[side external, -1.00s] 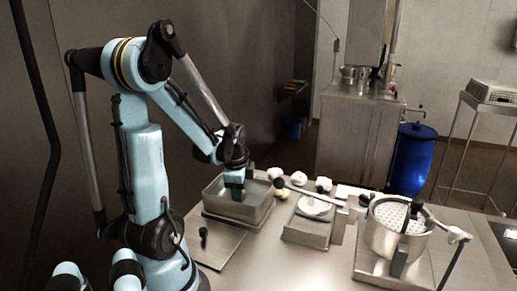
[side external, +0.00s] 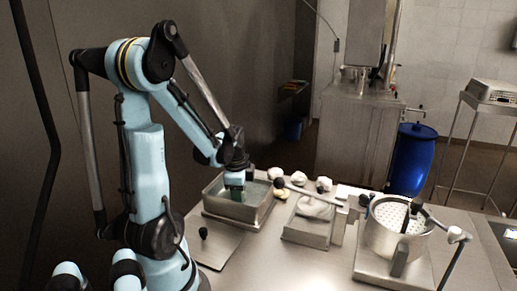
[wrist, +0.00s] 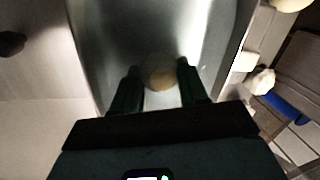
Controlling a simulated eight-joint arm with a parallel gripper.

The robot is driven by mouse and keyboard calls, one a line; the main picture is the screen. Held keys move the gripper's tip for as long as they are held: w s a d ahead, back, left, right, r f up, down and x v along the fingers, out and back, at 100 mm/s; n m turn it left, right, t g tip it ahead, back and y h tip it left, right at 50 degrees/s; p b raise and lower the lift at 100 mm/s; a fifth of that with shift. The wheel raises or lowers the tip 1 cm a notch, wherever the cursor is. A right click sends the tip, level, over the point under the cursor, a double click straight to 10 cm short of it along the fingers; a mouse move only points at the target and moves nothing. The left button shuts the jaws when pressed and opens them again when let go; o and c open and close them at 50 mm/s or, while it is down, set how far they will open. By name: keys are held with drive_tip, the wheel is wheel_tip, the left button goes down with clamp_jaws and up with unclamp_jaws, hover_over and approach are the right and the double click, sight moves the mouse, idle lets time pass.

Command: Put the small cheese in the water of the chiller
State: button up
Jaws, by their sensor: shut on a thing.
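My gripper (side external: 235,193) points down inside the rim of the chiller (side external: 263,213), a rectangular metal basin at the middle left of the bench in the side view. In the wrist view, the two dark green fingers of my gripper (wrist: 158,80) are on either side of the small cheese (wrist: 158,72), a pale yellow round piece, and are shut on it. The chiller (wrist: 236,50) fills the middle of that view, with a grey, shiny inside. In the side view the fingers hide the cheese. I cannot tell whether it touches the water.
A flat metal plate with a black knob (side external: 203,233) lies in front of the chiller. Several white lumps (side external: 299,178) lie behind.

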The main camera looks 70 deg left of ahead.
drive_tip(key=shift+f, duration=0.3)
drive_tip(key=o, duration=1.1)
drive_tip(key=shift+w+a+r+v, duration=0.15)
drive_tip(key=shift+a+v, duration=0.1)
drive_tip(key=shift+v, duration=1.05)
drive_tip(key=shift+w+a+v, duration=0.15)
drive_tip(key=shift+a+v, duration=0.1)
drive_tip(key=shift+v, duration=1.05)
drive_tip(key=shift+w+a+r+v, duration=0.15)
drive_tip(key=shift+a+v, duration=0.1)
drive_tip(key=shift+v, duration=1.05)
drive_tip(key=shift+f, duration=0.1)
